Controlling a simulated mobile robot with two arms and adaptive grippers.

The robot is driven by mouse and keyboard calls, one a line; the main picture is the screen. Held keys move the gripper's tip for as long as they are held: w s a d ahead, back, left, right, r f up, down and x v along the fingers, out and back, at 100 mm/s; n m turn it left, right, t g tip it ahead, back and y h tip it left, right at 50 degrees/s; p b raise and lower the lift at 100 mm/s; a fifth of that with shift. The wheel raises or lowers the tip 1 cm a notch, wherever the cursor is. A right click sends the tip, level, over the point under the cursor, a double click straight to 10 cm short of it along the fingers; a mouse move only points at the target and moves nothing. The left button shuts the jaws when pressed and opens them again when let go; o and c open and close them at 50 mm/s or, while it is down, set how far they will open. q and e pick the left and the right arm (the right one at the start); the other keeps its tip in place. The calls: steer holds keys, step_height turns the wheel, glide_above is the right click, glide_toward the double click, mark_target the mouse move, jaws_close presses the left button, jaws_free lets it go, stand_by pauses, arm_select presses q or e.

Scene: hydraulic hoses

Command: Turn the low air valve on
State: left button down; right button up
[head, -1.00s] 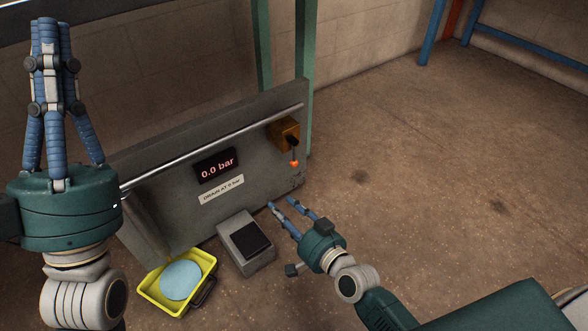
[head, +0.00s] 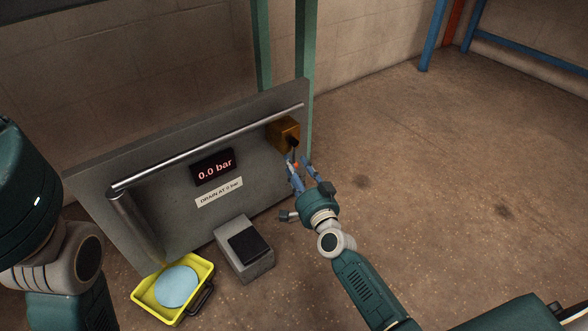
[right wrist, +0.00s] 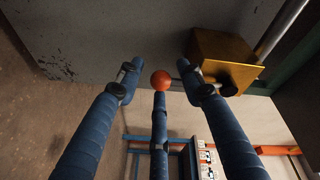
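The low air valve is an ochre box (head: 283,133) with a black hub, at the right end of the grey panel. It also shows at the upper right in the right wrist view (right wrist: 222,58). Its thin lever ends in an orange ball knob (right wrist: 161,80). In the head view the lever hangs down and my fingers largely cover the knob. My right gripper (head: 297,162) is open, its blue fingers spread around the knob; I cannot tell whether they touch it.
The grey panel (head: 160,215) carries a metal rail (head: 210,145), a display (head: 213,166) reading 0.0 bar and a label (head: 219,192) reading "DRAIN AT 0 bar". A grey pedal box (head: 243,250) and yellow tray (head: 147,296) with a light-blue disc stand before it. Floor at right is clear.

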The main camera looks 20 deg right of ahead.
steer(key=shift+w+a, duration=0.1)
steer(key=shift+w, duration=0.45)
jaws_close()
